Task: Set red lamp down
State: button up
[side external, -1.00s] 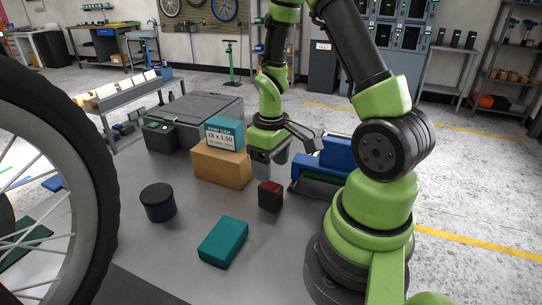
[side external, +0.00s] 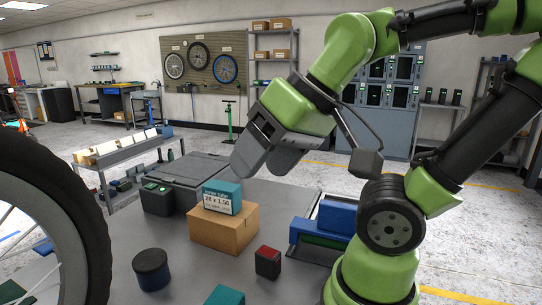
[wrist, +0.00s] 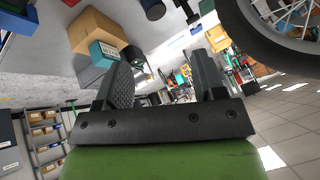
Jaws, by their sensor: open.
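The red lamp (side external: 268,262) is a small dark block with a red top. It stands upright on the grey bench, right of the cardboard box, apart from my gripper. My gripper (side external: 250,172) is raised well above the bench, tilted down to the left, over and behind the box. In the wrist view my gripper (wrist: 163,72) shows its two fingers spread, with nothing between them.
The cardboard box (side external: 224,230) carries a teal inner-tube box (side external: 222,197). A dark round tub (side external: 151,269) and a teal block (side external: 225,296) are in front. Blue and green parts (side external: 325,222) lie right. A wheel (side external: 60,190) stands at left.

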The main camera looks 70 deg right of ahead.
aim_at(266, 254)
jog(key=o, duration=0.4)
jog(key=shift+s+a+r, duration=0.3)
jog(key=shift+s+a, duration=0.05)
jog(key=shift+s, duration=0.15)
jog(key=w+d+f+n+g+h, duration=0.1)
jog(key=w+f+n+g+h, duration=0.1)
jog(key=f+n+h, duration=0.3)
jog(key=w+d+f+n+g+h, duration=0.2)
jog(key=w+f+n+g+h, duration=0.1)
jog(key=f+n, duration=0.5)
jog(key=w+d+f+n+g+h, duration=0.2)
jog(key=f+n+g+h, duration=0.2)
jog(key=f, duration=0.7)
jog(key=shift+w+f+n+h, duration=0.15)
jog(key=shift+n+h, duration=0.55)
jog(key=shift+w+f+n+h, duration=0.1)
jog(key=shift+f+n+h, duration=0.05)
jog(key=shift+n+h, duration=0.55)
jog(key=x, duration=0.4)
jog(key=shift+d+f, duration=0.1)
jog(key=shift+d, duration=0.05)
jog(key=shift+r+x, duration=0.1)
jog(key=shift+x, duration=1.3)
jog(key=shift+r+x, duration=0.15)
jog(key=shift+x, duration=1.25)
